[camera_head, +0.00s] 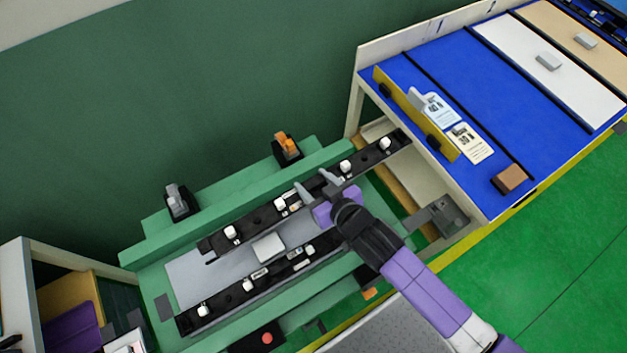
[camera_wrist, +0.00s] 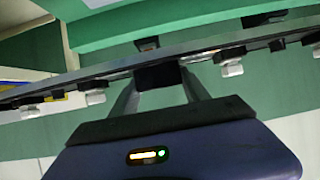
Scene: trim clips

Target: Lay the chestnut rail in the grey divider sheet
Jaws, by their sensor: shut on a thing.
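A long dark rail (camera_head: 262,216) with several white clips along it is in my gripper (camera_head: 317,185); it looks near-black brown, and I take it as the chestnut rail. My gripper is shut on its middle part. In the wrist view the rail (camera_wrist: 110,72) runs across the picture, with the fingers on a dark block at its middle. The grey divider sheet (camera_head: 190,277) lies on the green bench, partly hidden under the held rail. A second dark rail with white clips (camera_head: 218,302) lies along the sheet's front edge.
The green bench (camera_head: 150,283) carries an orange clamp (camera_head: 287,145) and a grey clamp (camera_head: 178,200) at the back. A blue-topped table (camera_head: 470,90) stands to the right, close to the held rail's right end. A red button (camera_head: 267,338) is at the front.

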